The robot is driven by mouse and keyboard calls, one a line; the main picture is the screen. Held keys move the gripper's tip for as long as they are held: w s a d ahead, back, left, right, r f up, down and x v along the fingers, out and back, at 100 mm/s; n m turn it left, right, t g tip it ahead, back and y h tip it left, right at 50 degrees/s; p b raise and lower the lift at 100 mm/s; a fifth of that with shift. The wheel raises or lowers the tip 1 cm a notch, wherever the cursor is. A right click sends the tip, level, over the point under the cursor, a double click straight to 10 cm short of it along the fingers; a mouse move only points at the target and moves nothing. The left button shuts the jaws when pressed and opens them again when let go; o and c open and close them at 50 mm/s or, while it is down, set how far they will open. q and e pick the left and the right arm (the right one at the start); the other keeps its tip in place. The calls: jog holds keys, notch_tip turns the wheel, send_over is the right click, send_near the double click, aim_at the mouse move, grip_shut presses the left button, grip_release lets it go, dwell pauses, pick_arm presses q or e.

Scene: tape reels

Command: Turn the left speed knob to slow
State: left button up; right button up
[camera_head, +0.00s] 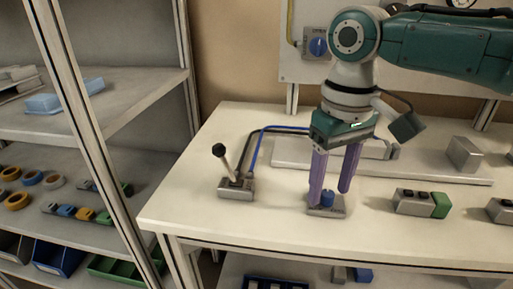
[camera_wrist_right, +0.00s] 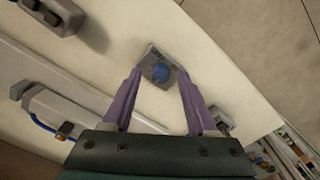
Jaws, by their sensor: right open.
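A small blue knob (camera_head: 327,198) stands on a grey base plate (camera_head: 326,211) near the front of the white table. My right gripper (camera_head: 328,202) comes down over it from above, with its two purple fingers apart. In the right wrist view the blue knob (camera_wrist_right: 160,73) lies between and just beyond the fingertips (camera_wrist_right: 160,80), with a finger on each side. I cannot tell whether a finger touches it. The knob's pointer or speed marks are too small to read. My left gripper is not in view.
A lever with a black ball (camera_head: 219,150) stands on a grey base to the left. A grey box with a green end (camera_head: 440,204) lies to the right. A blue rotary switch (camera_head: 318,46) is on the back panel. Shelves (camera_head: 140,104) with reels and bins stand at left.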

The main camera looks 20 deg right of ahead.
jog(key=shift+f, duration=0.45)
grip_shut()
dwell(0.3)
